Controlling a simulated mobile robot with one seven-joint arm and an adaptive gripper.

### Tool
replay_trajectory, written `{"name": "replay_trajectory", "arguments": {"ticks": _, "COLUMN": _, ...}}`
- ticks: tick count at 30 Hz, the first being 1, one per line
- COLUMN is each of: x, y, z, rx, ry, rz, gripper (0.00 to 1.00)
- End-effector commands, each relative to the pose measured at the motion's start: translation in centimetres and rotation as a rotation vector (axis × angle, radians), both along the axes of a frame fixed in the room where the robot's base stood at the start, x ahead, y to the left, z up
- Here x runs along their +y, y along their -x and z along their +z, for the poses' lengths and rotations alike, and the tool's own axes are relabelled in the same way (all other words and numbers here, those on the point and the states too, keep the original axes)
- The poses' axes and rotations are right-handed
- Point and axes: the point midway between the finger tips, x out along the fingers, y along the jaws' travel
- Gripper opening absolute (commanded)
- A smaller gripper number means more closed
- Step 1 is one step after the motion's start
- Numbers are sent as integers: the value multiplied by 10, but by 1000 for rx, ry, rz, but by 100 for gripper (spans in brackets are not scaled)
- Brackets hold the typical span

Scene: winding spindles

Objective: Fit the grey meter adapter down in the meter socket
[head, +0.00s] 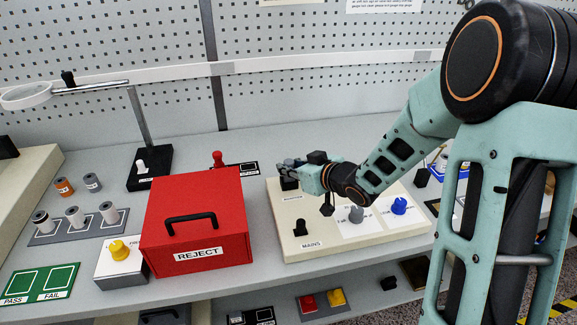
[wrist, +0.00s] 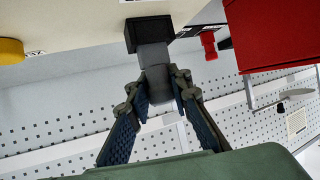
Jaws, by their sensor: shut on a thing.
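My gripper (head: 287,168) is at the back left of the cream panel (head: 291,245), above a black block that appears to be the meter socket (head: 289,184). In the wrist view my gripper (wrist: 158,88) is shut on the grey meter adapter (wrist: 153,57), its fingers on either side of its darker end. The adapter's far end meets the black socket (wrist: 131,36) and looks in line with it. I cannot tell how deep it sits.
A red REJECT box (head: 197,232) stands close left of the panel. A red knobbed piece (head: 217,158) stands behind the box.

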Motion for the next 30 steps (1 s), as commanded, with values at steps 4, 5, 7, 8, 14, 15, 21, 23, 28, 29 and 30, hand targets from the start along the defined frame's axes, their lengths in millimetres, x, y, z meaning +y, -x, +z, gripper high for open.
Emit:
{"name": "replay_trajectory", "arguments": {"ticks": 4, "x": 0, "y": 0, "z": -5, "rx": 0, "ry": 0, "rz": 0, "gripper": 0}}
{"name": "replay_trajectory", "arguments": {"ticks": 5, "x": 0, "y": 0, "z": -6, "rx": 0, "ry": 0, "rz": 0, "gripper": 0}}
{"name": "replay_trajectory", "arguments": {"ticks": 7, "x": 0, "y": 0, "z": -7, "rx": 1, "ry": -1, "rz": 0, "gripper": 0}}
{"name": "replay_trajectory", "arguments": {"ticks": 8, "x": 0, "y": 0, "z": -8, "rx": 1, "ry": -1, "rz": 0, "gripper": 0}}
{"name": "replay_trajectory", "arguments": {"ticks": 14, "x": 0, "y": 0, "z": -13, "rx": 1, "ry": -1, "rz": 0, "gripper": 0}}
{"name": "replay_trajectory", "arguments": {"ticks": 15, "x": 0, "y": 0, "z": -14, "rx": 1, "ry": -1, "rz": 0, "gripper": 0}}
{"name": "replay_trajectory", "arguments": {"ticks": 21, "x": 0, "y": 0, "z": -13, "rx": 0, "ry": 0, "rz": 0, "gripper": 37}}
{"name": "replay_trajectory", "arguments": {"ticks": 23, "x": 0, "y": 0, "z": -13, "rx": 0, "ry": 0, "rz": 0, "gripper": 39}}
{"name": "replay_trajectory", "arguments": {"ticks": 28, "x": 0, "y": 0, "z": -13, "rx": 0, "ry": 0, "rz": 0, "gripper": 39}}
{"name": "replay_trajectory", "arguments": {"ticks": 29, "x": 0, "y": 0, "z": -13, "rx": 0, "ry": 0, "rz": 0, "gripper": 39}}
{"name": "replay_trajectory", "arguments": {"ticks": 30, "x": 0, "y": 0, "z": -13, "rx": 0, "ry": 0, "rz": 0, "gripper": 39}}
